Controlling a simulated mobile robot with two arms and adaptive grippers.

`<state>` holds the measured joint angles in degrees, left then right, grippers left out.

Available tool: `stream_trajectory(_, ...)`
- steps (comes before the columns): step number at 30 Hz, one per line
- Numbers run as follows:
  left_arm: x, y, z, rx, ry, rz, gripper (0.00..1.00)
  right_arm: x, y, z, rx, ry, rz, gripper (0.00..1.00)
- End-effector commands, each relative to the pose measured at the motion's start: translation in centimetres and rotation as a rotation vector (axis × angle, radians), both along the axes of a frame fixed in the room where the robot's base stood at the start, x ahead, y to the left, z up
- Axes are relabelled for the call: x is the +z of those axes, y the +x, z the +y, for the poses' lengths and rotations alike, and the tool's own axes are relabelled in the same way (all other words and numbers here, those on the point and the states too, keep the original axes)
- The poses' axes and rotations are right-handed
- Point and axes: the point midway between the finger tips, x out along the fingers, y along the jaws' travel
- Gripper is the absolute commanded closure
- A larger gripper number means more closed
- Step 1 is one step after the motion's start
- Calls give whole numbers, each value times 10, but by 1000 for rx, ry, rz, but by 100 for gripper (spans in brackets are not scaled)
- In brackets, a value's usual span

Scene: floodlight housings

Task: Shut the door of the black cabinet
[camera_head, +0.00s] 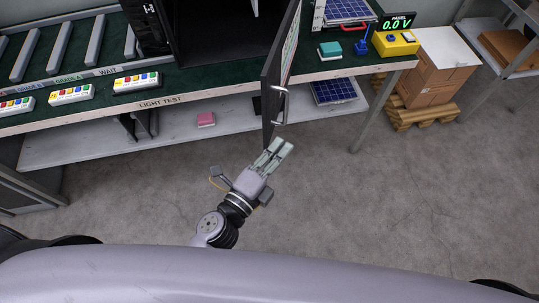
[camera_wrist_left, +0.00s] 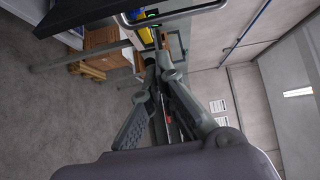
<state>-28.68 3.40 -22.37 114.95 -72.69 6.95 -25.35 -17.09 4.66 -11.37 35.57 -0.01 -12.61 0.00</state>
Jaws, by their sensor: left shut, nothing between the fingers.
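The black cabinet (camera_head: 160,28) stands on the green-topped bench, its dark inside open to view. Its door (camera_head: 270,82) is swung wide open, seen nearly edge-on, sticking out past the bench's front edge. A metal bar handle (camera_head: 281,104) is on the door near its free edge. My left gripper (camera_head: 277,146) is shut and empty, just below the door's free end in the head view; I cannot tell whether it touches. In the left wrist view the shut fingers (camera_wrist_left: 160,62) point toward the handle (camera_wrist_left: 176,14), with the dark door (camera_wrist_left: 85,14) at upper left. My right gripper is not seen.
Button boxes (camera_head: 137,82) line the bench front at left. A yellow meter box (camera_head: 396,43), a teal box (camera_head: 330,50) and a solar panel (camera_head: 346,11) are right of the door. The floor in front is clear.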

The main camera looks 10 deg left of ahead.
Motion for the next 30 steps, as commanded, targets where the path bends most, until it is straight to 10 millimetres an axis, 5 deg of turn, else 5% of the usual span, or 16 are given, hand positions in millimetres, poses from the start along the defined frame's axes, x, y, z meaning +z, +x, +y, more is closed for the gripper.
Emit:
stream_trajectory(6, 4, 42, -22, 0, -2, -2, 100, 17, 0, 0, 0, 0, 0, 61)
stream_trajectory(15, 0, 45, 16, 1, -1, 2, 100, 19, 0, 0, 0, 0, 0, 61)
stream_trajectory(30, 0, 45, 20, -3, -2, 1, 100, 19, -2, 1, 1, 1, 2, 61)
